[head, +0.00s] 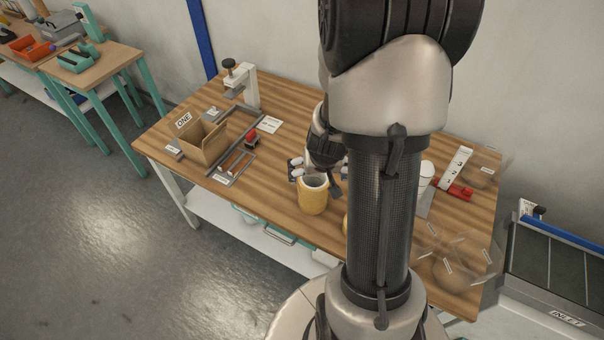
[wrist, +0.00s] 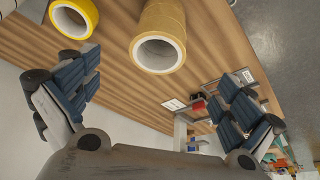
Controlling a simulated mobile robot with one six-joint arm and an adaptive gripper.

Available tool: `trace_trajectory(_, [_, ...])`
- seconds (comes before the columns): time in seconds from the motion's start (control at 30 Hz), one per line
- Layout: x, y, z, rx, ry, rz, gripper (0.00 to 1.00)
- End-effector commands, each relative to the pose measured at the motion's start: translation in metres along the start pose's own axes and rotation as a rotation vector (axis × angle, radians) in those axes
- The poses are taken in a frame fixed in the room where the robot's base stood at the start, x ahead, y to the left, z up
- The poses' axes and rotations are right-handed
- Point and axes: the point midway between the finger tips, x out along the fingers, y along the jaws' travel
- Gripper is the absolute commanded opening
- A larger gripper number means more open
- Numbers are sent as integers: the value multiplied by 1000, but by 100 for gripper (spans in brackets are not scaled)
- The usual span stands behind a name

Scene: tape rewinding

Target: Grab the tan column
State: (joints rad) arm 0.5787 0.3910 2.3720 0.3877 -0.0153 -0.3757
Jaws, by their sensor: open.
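The tan column (head: 313,196) is a hollow cylinder standing upright on the wooden table, its open top showing a pale inner ring. In the wrist view the tan column (wrist: 168,22) is at the top centre, its open end toward the camera. My gripper (wrist: 160,98) is open and empty, with its two dark blue padded fingers wide apart. The column shows above the gap between them, clear of both fingers. In the head view my gripper (head: 314,172) is just behind and above the column; my arm hides part of it.
A yellow roll (wrist: 78,16) stands close beside the column, mostly hidden behind my arm in the head view. A cardboard box (head: 204,144) and a metal frame (head: 236,167) are left on the table (head: 272,203). Red-and-white items (head: 456,180) and clear round shapes (head: 447,262) lie right.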

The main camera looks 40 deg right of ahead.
Motion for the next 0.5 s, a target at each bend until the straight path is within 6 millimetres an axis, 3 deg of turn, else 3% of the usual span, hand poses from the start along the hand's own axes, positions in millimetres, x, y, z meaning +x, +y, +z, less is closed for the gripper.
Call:
trace_trajectory(0.1, [30,0,3,-1,-1,0,100])
trace_trajectory(0.5, [103,-1,2,-2,-1,-1,100])
